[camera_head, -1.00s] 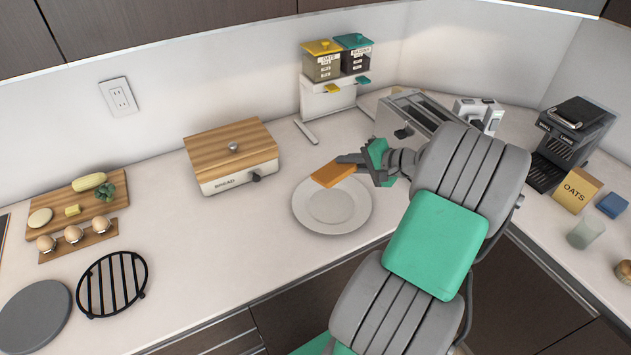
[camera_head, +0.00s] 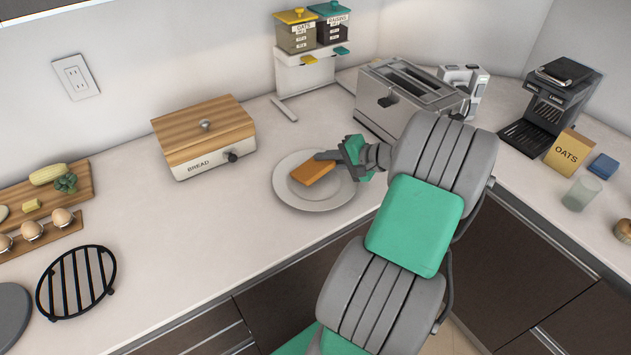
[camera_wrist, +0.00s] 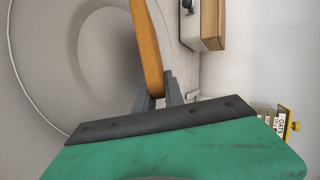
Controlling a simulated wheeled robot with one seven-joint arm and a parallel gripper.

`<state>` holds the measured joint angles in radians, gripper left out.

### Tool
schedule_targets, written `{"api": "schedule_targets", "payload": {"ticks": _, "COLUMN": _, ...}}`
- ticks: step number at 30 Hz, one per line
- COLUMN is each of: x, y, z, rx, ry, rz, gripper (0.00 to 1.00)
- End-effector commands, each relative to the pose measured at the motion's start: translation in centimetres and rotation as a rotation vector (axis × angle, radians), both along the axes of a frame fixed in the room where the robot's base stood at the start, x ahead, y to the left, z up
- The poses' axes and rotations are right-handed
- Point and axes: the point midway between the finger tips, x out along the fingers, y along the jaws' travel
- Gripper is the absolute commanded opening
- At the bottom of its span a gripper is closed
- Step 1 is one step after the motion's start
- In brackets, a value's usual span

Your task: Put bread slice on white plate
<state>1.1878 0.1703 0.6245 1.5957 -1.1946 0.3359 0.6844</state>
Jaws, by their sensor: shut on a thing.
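The bread slice (camera_head: 313,172) is a flat orange-brown piece. My gripper (camera_head: 326,158) is shut on its edge and holds it over the white plate (camera_head: 318,203), which lies on the counter. In the wrist view the slice (camera_wrist: 147,48) stands out from between my fingers (camera_wrist: 165,92), with the plate (camera_wrist: 60,65) behind it. I cannot tell whether the slice touches the plate.
A bread box (camera_head: 203,138) with a wooden lid stands left of the plate. A toaster (camera_head: 410,95) stands behind my arm to the right. A dispenser stand (camera_head: 305,75) is at the back.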

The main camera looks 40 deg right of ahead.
Motion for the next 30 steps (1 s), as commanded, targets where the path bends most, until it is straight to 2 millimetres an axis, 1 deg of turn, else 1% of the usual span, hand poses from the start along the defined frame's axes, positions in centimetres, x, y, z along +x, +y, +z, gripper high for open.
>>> {"api": "schedule_targets", "payload": {"ticks": 6, "x": 0.0, "y": 0.0, "z": -0.1, "rx": 0.0, "ry": 0.001, "rz": 0.0, "gripper": 0.0}}
{"api": "schedule_targets", "payload": {"ticks": 7, "x": 0.0, "y": 0.0, "z": -0.1, "rx": 0.0, "ry": 0.001, "rz": 0.0, "gripper": 0.16}}
{"api": "schedule_targets", "payload": {"ticks": 12, "x": 0.0, "y": 0.0, "z": -0.1, "rx": 0.0, "ry": 0.001, "rz": 0.0, "gripper": 0.28}}
{"api": "schedule_targets", "payload": {"ticks": 17, "x": 0.0, "y": 0.0, "z": 0.0, "rx": 0.0, "ry": 0.001, "rz": 0.0, "gripper": 0.28}}
{"api": "schedule_targets", "payload": {"ticks": 20, "x": -0.3, "y": -0.2, "z": 0.3, "rx": 0.001, "ry": 0.001, "rz": -0.002, "gripper": 0.28}}
{"api": "schedule_targets", "payload": {"ticks": 30, "x": -4.1, "y": -1.8, "z": 2.8, "rx": 0.002, "ry": 0.002, "rz": -0.005, "gripper": 0.28}}
